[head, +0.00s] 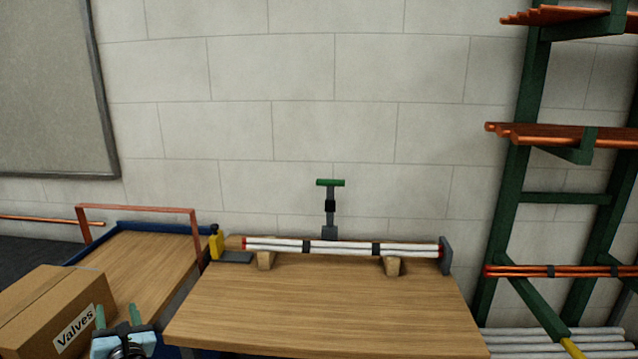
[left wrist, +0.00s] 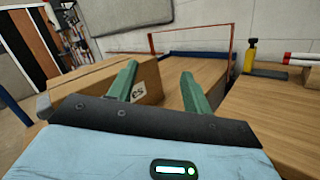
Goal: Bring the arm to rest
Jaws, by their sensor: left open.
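My left gripper (head: 119,317) is low at the left of the head view, with its two green fingers apart and nothing seen between them. In the left wrist view the open fingers (left wrist: 160,85) point towards a cardboard box and a wooden cart top. The box, labelled "Valves" (head: 40,310), is just left of the gripper in the head view. In the left wrist view the left finger overlaps the box (left wrist: 90,75); I cannot tell whether they touch. My right gripper is not in view.
A cart (head: 150,255) with an orange handle stands left. A green rack (head: 515,180) with copper pipes stands right. The bench front is clear.

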